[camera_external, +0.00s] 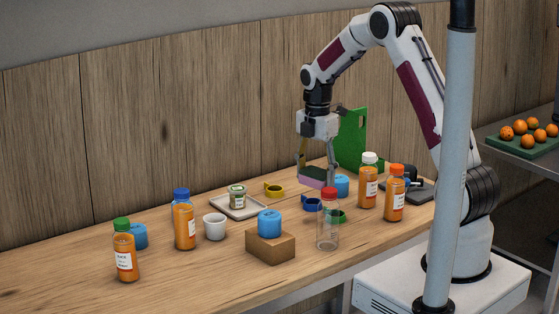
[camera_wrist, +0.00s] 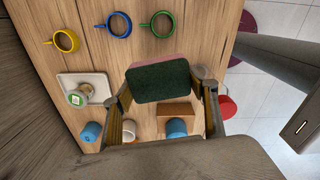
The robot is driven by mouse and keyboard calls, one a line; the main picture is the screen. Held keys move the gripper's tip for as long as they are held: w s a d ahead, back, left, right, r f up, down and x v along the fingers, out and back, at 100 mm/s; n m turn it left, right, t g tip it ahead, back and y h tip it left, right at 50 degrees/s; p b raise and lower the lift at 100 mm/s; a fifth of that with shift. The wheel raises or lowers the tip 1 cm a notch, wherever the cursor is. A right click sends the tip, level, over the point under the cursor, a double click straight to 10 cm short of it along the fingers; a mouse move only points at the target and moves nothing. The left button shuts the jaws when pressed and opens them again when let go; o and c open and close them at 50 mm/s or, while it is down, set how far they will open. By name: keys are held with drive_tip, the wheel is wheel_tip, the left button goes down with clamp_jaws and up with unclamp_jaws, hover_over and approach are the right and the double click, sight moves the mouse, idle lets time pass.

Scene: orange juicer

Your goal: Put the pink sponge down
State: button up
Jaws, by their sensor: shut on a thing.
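The pink sponge (camera_external: 312,177) is held between the fingers of my gripper (camera_external: 317,171) in the external view. It appears to be above the table (camera_external: 78,269), but the exact gap under it cannot be told. In the wrist view the sponge (camera_wrist: 163,82) shows a dark green face with a thin pink edge along its top. My gripper (camera_wrist: 165,103) has a finger at each side of it and is shut on it.
Yellow (camera_external: 274,190), blue (camera_external: 312,204) and green (camera_external: 336,216) ring-handled pieces lie nearby. An empty red-capped bottle (camera_external: 328,226), orange-filled bottles (camera_external: 368,188) and a wooden block (camera_external: 270,248) with a blue cylinder (camera_external: 269,224) stand around. A green board (camera_external: 352,138) stands behind.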

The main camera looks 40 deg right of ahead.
drive_tip(key=w+a+n, duration=0.2)
drive_tip(key=w+a, duration=0.2)
drive_tip(key=a, duration=0.6)
drive_tip(key=n, duration=0.5)
hover_over(211, 262)
drive_tip(key=shift+f, duration=2.2)
drive_tip(key=shift+w+f, duration=0.1)
drive_tip(key=shift+f, duration=1.9)
drive_tip(key=shift+f, duration=0.1)
drive_tip(key=shift+f, duration=1.9)
drive_tip(key=shift+f, duration=0.15)
